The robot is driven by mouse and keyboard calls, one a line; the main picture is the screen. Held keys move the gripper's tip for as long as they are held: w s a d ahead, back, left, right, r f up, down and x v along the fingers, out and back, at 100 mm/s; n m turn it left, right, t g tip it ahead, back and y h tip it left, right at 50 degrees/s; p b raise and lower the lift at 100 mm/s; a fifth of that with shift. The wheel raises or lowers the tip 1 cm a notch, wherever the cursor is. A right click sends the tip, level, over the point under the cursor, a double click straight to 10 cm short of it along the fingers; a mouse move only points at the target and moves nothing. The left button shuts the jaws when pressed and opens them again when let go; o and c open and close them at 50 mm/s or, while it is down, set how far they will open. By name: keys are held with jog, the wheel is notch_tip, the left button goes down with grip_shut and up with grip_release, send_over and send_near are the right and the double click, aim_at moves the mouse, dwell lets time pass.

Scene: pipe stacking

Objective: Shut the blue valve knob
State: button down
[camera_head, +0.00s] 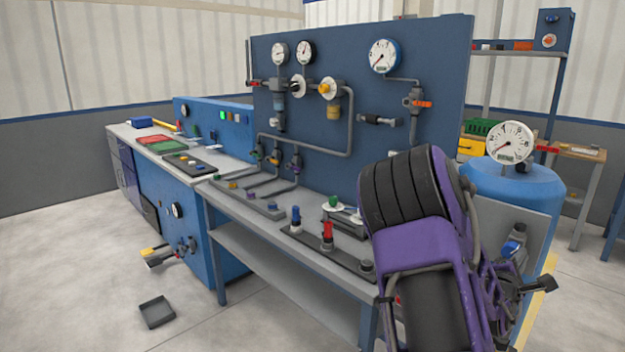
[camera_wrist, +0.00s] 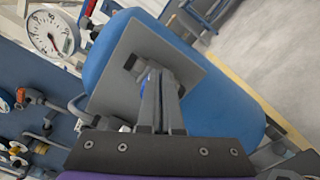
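A blue valve knob (camera_head: 513,248) shows in the head view on a grey plate (camera_head: 487,215) fixed to the front of a blue tank (camera_head: 520,187). In the wrist view a bit of blue, likely this knob (camera_wrist: 144,79), shows beside the fingertips against the grey plate (camera_wrist: 125,55). My gripper (camera_wrist: 159,78) points at the plate, its two fingers close together and partly covering the knob. Whether they touch or hold the knob, I cannot tell. In the head view my purple arm hides the lower plate, and the fingers are hard to make out.
A pressure gauge (camera_head: 509,143) with a red lever stands on the tank top. Left of my arm, a bench (camera_head: 240,197) carries small valves, including another blue knob (camera_head: 296,213) and a red one (camera_head: 327,231). A blue gauge panel (camera_head: 370,150) rises behind it. A grey tray (camera_head: 157,312) lies on the floor.

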jog(key=shift+f, duration=0.55)
jog(key=shift+s+d, duration=0.15)
jog(key=shift+s, duration=0.1)
dwell(0.4)
jog(key=shift+p+v, duration=0.5)
jog(key=shift+v, duration=2.45)
jog(key=shift+s+r, duration=0.1)
